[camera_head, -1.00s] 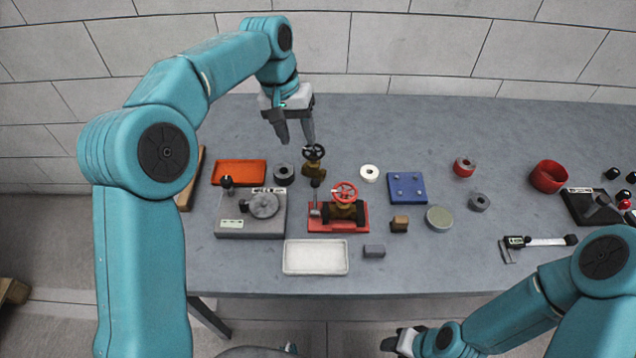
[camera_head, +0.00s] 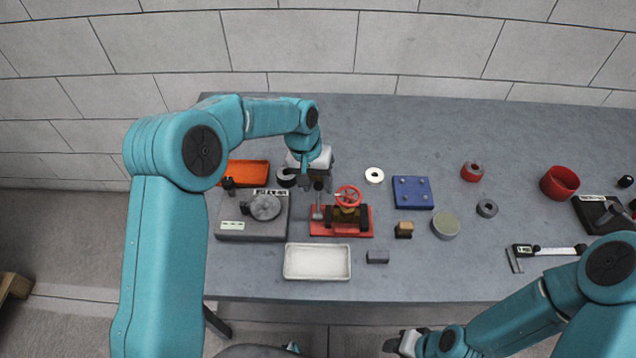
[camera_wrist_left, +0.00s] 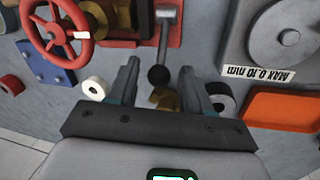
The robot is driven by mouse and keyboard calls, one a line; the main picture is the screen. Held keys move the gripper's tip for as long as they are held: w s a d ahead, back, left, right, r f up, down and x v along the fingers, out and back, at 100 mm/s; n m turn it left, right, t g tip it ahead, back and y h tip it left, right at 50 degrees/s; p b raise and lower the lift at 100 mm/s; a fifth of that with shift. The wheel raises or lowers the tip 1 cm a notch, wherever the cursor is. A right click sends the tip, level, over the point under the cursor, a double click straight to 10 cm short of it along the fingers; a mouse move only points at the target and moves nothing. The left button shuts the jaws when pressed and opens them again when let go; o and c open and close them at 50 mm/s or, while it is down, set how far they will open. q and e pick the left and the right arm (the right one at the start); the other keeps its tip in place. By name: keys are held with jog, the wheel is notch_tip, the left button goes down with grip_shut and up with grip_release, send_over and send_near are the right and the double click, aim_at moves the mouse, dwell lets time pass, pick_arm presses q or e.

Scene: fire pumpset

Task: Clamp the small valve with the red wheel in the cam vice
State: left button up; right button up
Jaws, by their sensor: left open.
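The small valve with the red wheel (camera_head: 348,197) sits upright on the red cam vice (camera_head: 319,231), between its dark jaws. Its wheel also shows in the left wrist view (camera_wrist_left: 55,30). The vice's grey lever with a black knob (camera_wrist_left: 159,76) is left of the valve in the head view. My left gripper (camera_wrist_left: 158,66) is open, with its fingers apart on either side of the knob. In the head view the left gripper (camera_head: 318,187) hides most of the knob. My right gripper (camera_head: 402,343) is at the bottom, partly seen, jaws unclear.
A brass piece (camera_wrist_left: 165,98) shows behind the knob in the wrist view. A grey gauge plate (camera_head: 232,229) stands left, an orange tray (camera_head: 249,170) behind it, and a white tray (camera_head: 317,276) in front. A blue plate (camera_head: 412,192) lies right.

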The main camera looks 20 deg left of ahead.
pick_arm(q)
jog(key=shift+w+d+f, duration=0.2)
jog(key=shift+f, duration=0.55)
jog(key=shift+s+a, duration=0.1)
jog(key=shift+s, duration=0.1)
jog(key=shift+w, duration=0.2)
jog(key=c, duration=0.9)
jog(key=shift+s, duration=0.1)
grip_shut()
